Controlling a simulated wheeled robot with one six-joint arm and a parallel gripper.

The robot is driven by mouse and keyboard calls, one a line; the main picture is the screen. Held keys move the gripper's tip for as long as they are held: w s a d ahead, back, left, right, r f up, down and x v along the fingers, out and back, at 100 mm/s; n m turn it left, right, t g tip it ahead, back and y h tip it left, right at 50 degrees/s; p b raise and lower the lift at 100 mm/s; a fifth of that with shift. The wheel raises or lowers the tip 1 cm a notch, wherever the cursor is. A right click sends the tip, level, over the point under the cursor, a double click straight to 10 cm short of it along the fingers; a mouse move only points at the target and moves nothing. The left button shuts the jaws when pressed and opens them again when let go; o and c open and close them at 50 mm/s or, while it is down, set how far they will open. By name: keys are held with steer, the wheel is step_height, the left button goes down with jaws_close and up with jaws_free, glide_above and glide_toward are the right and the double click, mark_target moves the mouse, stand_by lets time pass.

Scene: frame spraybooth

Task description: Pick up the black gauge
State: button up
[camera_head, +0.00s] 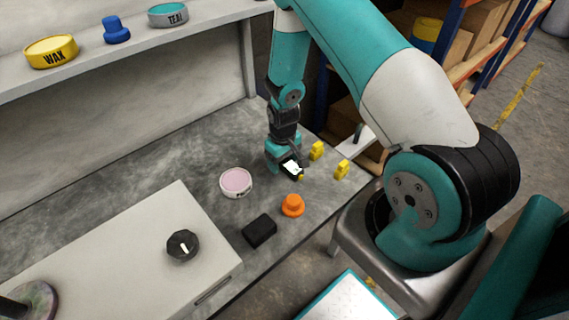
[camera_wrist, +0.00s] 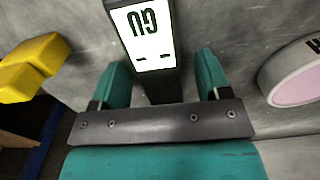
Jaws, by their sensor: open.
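The black gauge (camera_wrist: 150,35) has a white face with dark letters, upside down in the wrist view. In the head view the gauge (camera_head: 291,169) stands on the grey bench, partly hidden by my gripper. My gripper (camera_wrist: 162,75) is open, with one teal finger on each side of the gauge's dark lower part. In the head view my gripper (camera_head: 284,160) points down at the gauge. I cannot tell whether the fingers touch it.
Yellow pieces (camera_head: 317,150) (camera_head: 341,169) stand right of the gauge. A pink-topped tin (camera_head: 236,182) is to its left. An orange knob-shaped piece (camera_head: 292,206) and a black block (camera_head: 260,231) lie nearer. A pale box (camera_head: 110,255) fills the left front, and a shelf (camera_head: 130,50) runs behind.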

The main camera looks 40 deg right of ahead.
steer(key=c, duration=1.1)
step_height(320, 180, up, 20)
steer(key=p, duration=0.2)
